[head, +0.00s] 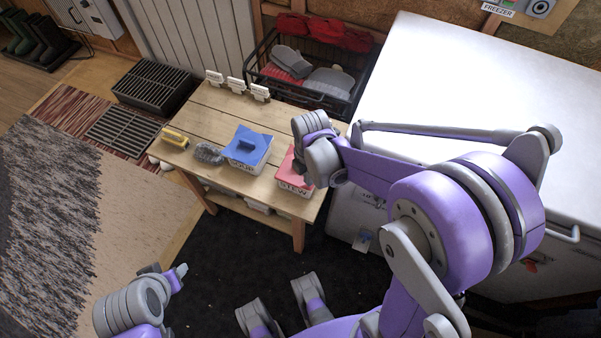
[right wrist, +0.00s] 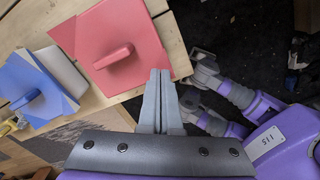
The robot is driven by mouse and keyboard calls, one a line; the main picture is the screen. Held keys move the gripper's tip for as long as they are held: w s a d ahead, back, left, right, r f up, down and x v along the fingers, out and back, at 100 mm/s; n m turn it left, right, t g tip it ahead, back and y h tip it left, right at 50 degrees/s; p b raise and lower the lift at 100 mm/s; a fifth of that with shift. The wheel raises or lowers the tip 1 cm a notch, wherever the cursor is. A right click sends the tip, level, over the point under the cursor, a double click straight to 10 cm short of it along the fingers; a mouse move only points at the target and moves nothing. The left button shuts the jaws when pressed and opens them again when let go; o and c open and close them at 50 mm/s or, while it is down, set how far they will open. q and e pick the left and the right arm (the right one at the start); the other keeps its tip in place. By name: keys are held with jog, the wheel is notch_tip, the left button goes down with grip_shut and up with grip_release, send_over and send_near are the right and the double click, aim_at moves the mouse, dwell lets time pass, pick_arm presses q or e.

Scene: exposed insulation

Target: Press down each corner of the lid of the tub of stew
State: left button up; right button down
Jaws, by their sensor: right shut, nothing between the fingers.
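The tub of stew (head: 295,187) is white with "STEW" lettering and stands on a small wooden table. Its red lid (right wrist: 120,48) has a bar handle in the middle, and its side corners show as differently shaded flaps. Whether each corner sits flush is hard to tell. My right gripper (right wrist: 160,73) is shut and empty, its fingertips over or beside the lid's edge at the lower right in the right wrist view; contact is unclear. In the head view my right wrist hides part of the lid. My left gripper (head: 168,271) is low at the lower left, away from the table.
A blue-lidded tub (head: 245,150) stands left of the stew, with a grey scrubber (head: 208,153) and a yellow brush (head: 174,138) beyond. White label holders (head: 237,85) line the table's back. A wire basket (head: 310,70) is behind; a white freezer (head: 470,90) stands right.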

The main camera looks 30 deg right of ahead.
jog(key=shift+f+b, duration=0.65)
jog(key=shift+f, duration=0.2)
dwell(0.6)
jog(key=shift+r, duration=0.15)
jog(key=shift+r+p, duration=2.35)
jog(key=shift+r, duration=0.6)
